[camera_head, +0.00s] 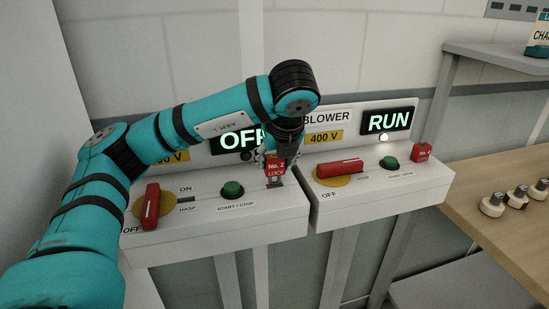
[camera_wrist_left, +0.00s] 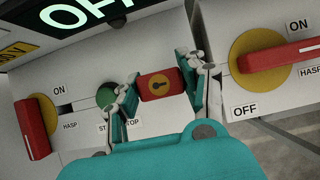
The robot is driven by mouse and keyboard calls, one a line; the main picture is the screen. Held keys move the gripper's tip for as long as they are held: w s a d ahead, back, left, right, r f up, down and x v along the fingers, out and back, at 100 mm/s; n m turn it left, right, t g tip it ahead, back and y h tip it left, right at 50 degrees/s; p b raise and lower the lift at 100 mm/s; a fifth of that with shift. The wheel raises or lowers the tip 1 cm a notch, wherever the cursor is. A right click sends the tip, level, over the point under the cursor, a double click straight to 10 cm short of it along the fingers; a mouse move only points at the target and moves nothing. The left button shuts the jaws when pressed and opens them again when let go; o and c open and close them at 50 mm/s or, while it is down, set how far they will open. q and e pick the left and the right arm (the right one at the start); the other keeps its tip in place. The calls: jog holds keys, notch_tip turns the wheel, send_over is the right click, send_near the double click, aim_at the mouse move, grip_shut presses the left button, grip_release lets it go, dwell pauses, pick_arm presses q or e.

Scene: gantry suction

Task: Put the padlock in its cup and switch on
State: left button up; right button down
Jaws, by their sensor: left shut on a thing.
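My left gripper (camera_head: 280,157) is shut on a red padlock (camera_head: 275,169) marked "No. 2 LOCK", over the right end of the left panel (camera_head: 215,230). In the left wrist view the padlock (camera_wrist_left: 160,86) sits between both fingers, its keyhole face toward the camera. A grey part shows just below the padlock; I cannot tell whether it is the shackle or the cup. The left panel's red rotary handle (camera_head: 151,207) points down to OFF, and its display (camera_head: 240,141) reads OFF. Its green START/STOP button (camera_head: 232,189) is left of the gripper. My right gripper is out of view.
The right panel's display (camera_head: 388,121) reads RUN and its red handle (camera_head: 340,168) lies sideways. Another red padlock (camera_head: 421,152) stands at its right end. A wooden bench (camera_head: 490,210) with several round knobs is at the right, below a grey shelf (camera_head: 500,58). A gap separates the panels.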

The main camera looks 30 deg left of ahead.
aim_at(273, 170)
pick_arm(q)
jog(key=shift+f+b, duration=0.95)
jog(key=shift+f, duration=0.2)
jog(key=shift+a+f+b, duration=0.15)
jog(key=shift+f+b, duration=0.3)
jog(key=shift+f, duration=0.1)
jog(key=o, duration=0.9)
jog(key=shift+r, duration=0.15)
jog(key=o, duration=0.4)
jog(key=shift+v, duration=4.05)
